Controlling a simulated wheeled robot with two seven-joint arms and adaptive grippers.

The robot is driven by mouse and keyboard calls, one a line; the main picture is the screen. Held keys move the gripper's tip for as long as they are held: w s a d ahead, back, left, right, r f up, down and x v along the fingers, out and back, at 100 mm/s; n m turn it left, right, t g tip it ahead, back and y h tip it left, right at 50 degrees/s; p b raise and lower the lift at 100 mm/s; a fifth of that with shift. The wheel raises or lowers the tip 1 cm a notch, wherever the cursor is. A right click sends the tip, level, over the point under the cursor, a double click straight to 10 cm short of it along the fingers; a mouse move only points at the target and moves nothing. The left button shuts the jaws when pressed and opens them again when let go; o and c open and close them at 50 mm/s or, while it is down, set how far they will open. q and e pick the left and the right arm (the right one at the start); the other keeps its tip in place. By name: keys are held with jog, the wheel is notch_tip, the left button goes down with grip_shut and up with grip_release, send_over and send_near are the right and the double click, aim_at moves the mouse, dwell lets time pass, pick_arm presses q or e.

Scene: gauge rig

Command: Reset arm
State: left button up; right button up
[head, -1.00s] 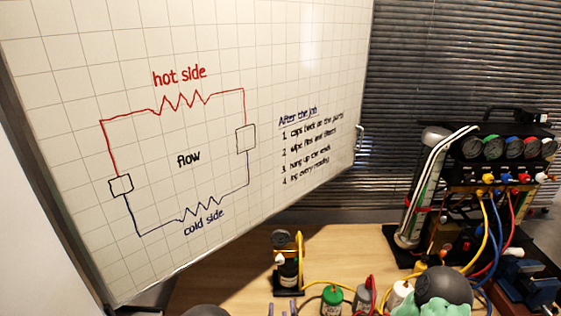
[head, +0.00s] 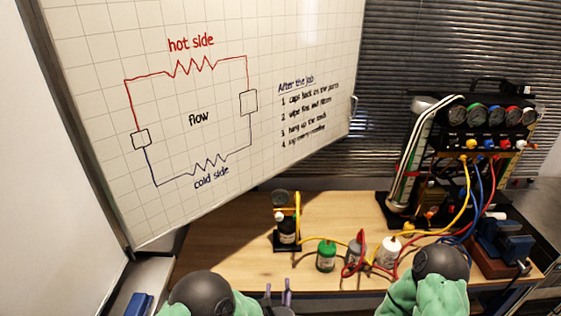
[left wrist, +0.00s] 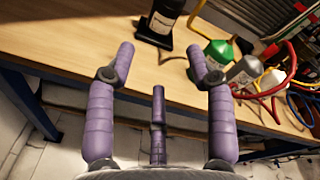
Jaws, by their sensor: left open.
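My left gripper (head: 277,293) shows at the bottom of the head view, with its purple fingers near the table's front edge. In the left wrist view my left gripper (left wrist: 162,70) is open and empty, its purple fingers spread apart over the edge of the wooden table (left wrist: 75,45). My left and right arms show as green-covered links with dark round caps at the bottom of the head view. My right gripper is not in view.
A gauge rig (head: 470,150) and a blue vise (head: 503,240) stand right. A whiteboard (head: 215,130) is behind.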

pick_arm(q)
jog(key=s+a+f+n+g+h+b, duration=0.1)
jog(key=s+a+f+n+g, duration=0.25)
jog(key=f+n, duration=0.4)
jog(key=s+a+f+n+g+h, duration=0.1)
jog(key=s+a+f+n+g, duration=0.1)
jog(key=f+n+g, duration=0.5)
jog(key=s+a+f+n+g+h, duration=0.1)
jog(key=s+a+f+n+g, duration=0.1)
jog(key=s+f+n, duration=0.2)
jog(key=s+a+f+n+g+h, duration=0.1)
jog(key=s+a+f+n+g, duration=0.1)
jog(key=s+n, duration=0.7)
jog(key=s+f+g+b, duration=0.1)
jog(key=s+f, duration=0.1)
jog(key=s, duration=0.1)
jog(key=shift+s+f+g, duration=0.2)
jog(key=shift+s+g, duration=0.15)
